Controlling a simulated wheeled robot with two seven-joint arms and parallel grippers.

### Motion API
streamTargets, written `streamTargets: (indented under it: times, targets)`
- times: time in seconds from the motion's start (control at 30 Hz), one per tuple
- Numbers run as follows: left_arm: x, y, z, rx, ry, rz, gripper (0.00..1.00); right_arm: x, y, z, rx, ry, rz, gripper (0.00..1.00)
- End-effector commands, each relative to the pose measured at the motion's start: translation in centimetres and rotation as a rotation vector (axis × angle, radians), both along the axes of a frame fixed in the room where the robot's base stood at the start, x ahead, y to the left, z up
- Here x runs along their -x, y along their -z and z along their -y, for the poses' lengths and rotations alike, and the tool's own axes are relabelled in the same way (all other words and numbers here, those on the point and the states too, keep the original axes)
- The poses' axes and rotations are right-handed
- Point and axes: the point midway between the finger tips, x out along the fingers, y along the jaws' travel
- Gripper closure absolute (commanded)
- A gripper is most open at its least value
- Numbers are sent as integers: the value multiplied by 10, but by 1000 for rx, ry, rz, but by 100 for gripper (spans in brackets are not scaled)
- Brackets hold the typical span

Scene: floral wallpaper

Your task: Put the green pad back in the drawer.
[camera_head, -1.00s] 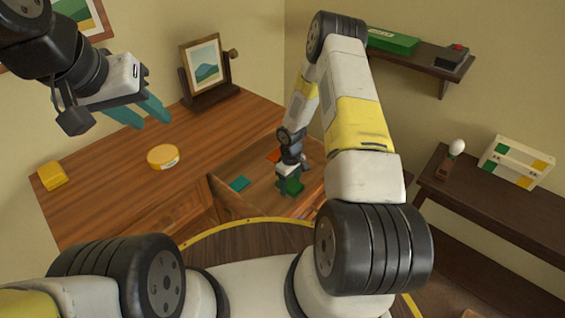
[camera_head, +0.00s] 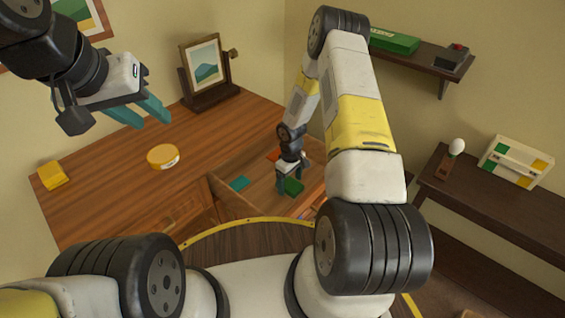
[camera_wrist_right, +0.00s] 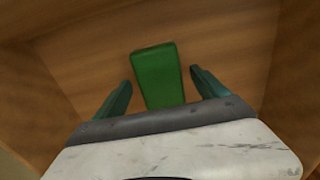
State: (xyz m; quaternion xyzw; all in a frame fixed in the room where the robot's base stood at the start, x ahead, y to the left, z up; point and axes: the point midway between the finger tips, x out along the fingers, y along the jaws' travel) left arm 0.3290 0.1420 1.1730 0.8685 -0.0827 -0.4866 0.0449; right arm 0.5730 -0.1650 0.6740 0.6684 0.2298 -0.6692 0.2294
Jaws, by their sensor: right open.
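The green pad (camera_head: 292,187) lies in the open drawer (camera_head: 226,196) of the wooden desk. In the right wrist view the green pad (camera_wrist_right: 158,76) is a flat rounded block on the drawer's wooden floor. My right gripper (camera_head: 287,190) is inside the drawer area, just above the pad. In the right wrist view its two teal fingers (camera_wrist_right: 160,90) are spread on either side of the pad, with gaps on both sides. My left gripper (camera_head: 152,115) hangs open and empty over the desk's left part.
The drawer also holds a teal pad (camera_head: 239,183) and an orange item (camera_head: 273,155). A dark side table (camera_head: 480,205) is at right.

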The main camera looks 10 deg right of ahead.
Motion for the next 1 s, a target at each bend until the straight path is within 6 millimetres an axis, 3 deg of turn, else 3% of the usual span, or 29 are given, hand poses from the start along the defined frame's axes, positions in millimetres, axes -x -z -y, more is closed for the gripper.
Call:
streamTargets:
  times: [0.3, 0.67, 0.77, 0.87, 1.0]
  targets:
    - [0, 0, 0, 0, 0, 0, 64, -1, -70, 1, 0, 1, 5, 17]
    - [0, 0, 0, 0, 0, 0, 64, -2, -117, 2, 4, 8, 12, 17]
    - [0, 0, 0, 0, 0, 0, 64, -3, -152, 5, 12, 39, 43, 17]
    - [0, 0, 0, 0, 0, 0, 64, 0, -206, 9, 21, 93, 91, 17]
    - [0, 0, 0, 0, 0, 0, 64, 20, -286, 12, 16, 187, 165, 17]
